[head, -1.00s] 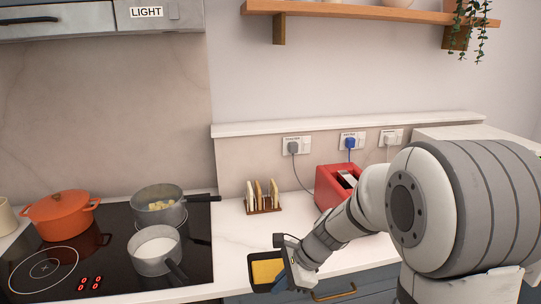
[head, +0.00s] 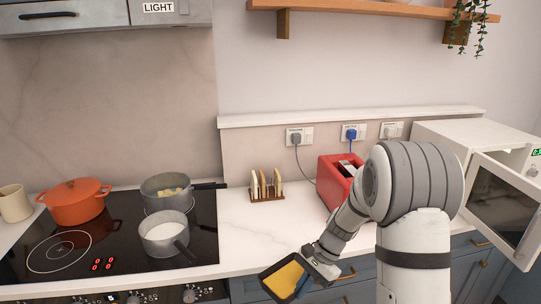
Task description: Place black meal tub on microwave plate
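The black meal tub (head: 270,284) holds yellow food and is tilted in the head view. My gripper (head: 305,277) is shut on its right edge and holds it in front of the counter's front edge. The microwave (head: 470,137) is white and stands at the right end of the counter. Its door (head: 503,203) is swung open toward the front. The plate inside the microwave is hidden from this view.
A red toaster (head: 334,180) stands on the counter behind my arm, left of the microwave. A toast rack (head: 268,195) is left of it. The hob (head: 110,250) holds an orange pot (head: 76,205) and two grey saucepans (head: 165,226).

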